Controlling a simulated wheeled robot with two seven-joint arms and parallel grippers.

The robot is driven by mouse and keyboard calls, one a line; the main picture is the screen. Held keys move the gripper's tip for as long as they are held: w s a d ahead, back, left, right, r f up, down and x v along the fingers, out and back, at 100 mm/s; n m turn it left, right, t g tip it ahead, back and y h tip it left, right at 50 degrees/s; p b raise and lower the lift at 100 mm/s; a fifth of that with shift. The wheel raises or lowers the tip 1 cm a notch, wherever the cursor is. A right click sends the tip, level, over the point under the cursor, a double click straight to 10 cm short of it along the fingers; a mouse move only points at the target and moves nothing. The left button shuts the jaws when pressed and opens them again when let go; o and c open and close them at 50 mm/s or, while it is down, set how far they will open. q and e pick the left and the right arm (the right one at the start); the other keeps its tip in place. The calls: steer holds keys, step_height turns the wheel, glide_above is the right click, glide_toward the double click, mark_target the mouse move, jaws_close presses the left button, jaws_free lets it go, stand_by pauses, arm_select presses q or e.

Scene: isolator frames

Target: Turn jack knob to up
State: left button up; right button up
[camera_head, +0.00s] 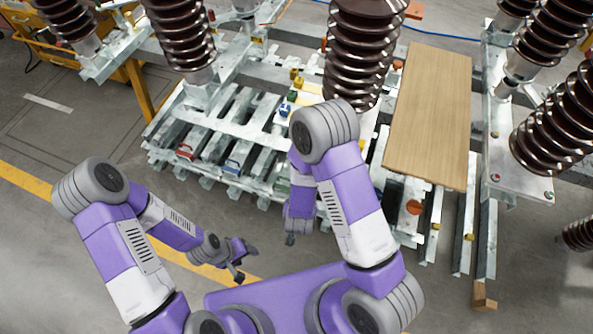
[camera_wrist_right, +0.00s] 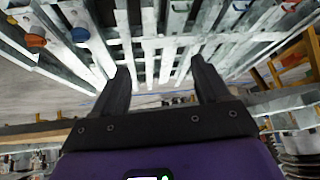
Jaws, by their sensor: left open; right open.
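I cannot tell which part is the jack knob. In the right wrist view, an orange knob (camera_wrist_right: 35,40) and a blue knob (camera_wrist_right: 80,34) sit on the metal frame at the upper left. My left gripper (camera_head: 246,262) is open and empty above the floor, apart from the frame.
The slatted metal frame (camera_head: 228,135) carries tall brown insulators (camera_head: 360,55). A wooden board (camera_head: 430,115) lies on its right side. An orange disc (camera_head: 414,207) sits at the frame's front right. Open floor (camera_head: 60,245) with a yellow line lies to the left.

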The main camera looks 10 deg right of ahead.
steer(key=w+a+r+m+t+h+b, duration=0.2)
steer(key=w+r+t+h+b, duration=0.1)
steer(key=r+t+h+b, duration=0.65)
steer(key=w+d+r+y, duration=0.1)
steer(key=w+d, duration=0.2)
steer(key=w, duration=0.3)
steer(key=shift+d+r+g, duration=0.2)
steer(key=shift+d+g, duration=0.15)
steer(key=shift+g, duration=0.1)
steer(key=shift+w+y, duration=0.1)
steer(key=shift+y, duration=0.15)
steer(key=shift+c, duration=0.2)
steer(key=shift+p, duration=0.3)
steer(key=c, duration=1)
